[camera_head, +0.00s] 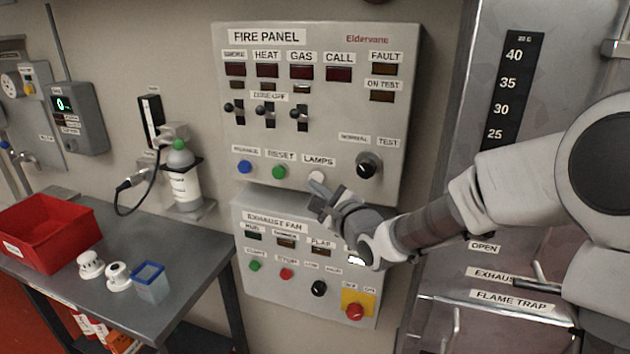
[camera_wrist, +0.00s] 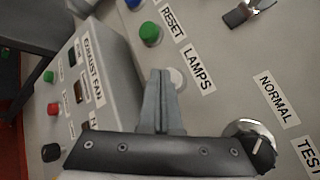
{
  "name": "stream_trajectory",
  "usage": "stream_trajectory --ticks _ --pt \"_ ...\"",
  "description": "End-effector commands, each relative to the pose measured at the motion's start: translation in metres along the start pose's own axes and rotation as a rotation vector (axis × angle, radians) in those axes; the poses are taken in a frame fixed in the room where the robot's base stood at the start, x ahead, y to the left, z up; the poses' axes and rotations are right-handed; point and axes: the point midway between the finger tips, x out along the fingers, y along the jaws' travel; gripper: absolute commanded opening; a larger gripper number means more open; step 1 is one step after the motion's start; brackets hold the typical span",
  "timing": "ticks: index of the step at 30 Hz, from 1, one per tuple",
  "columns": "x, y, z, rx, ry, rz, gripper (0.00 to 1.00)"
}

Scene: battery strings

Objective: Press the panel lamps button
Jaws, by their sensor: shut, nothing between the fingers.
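The lamps button (camera_head: 317,177) is a white round button under the LAMPS label (camera_head: 319,160), low on the fire panel (camera_head: 225,120). It also shows in the wrist view (camera_wrist: 178,78), partly hidden behind my fingers. My gripper (camera_head: 318,205) is shut and empty, its fingertips just below the button in the head view. In the wrist view my gripper's tips (camera_wrist: 160,72) overlap the left edge of the button. I cannot tell whether they touch it.
The green reset button (camera_head: 279,172) and blue button (camera_head: 245,167) sit left of the lamps button. A black rotary knob (camera_head: 368,165) is to the right. The exhaust fan box (camera_head: 240,225) juts out below. A metal table (camera_head: 190,270) with a red bin (camera_head: 45,232) stands left.

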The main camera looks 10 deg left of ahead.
Motion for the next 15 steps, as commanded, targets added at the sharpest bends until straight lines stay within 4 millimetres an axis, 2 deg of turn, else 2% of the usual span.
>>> stream_trajectory --ticks 15 --pt "-0.0075 0.0062 0.0060 0.000 -0.002 0.001 0.00"
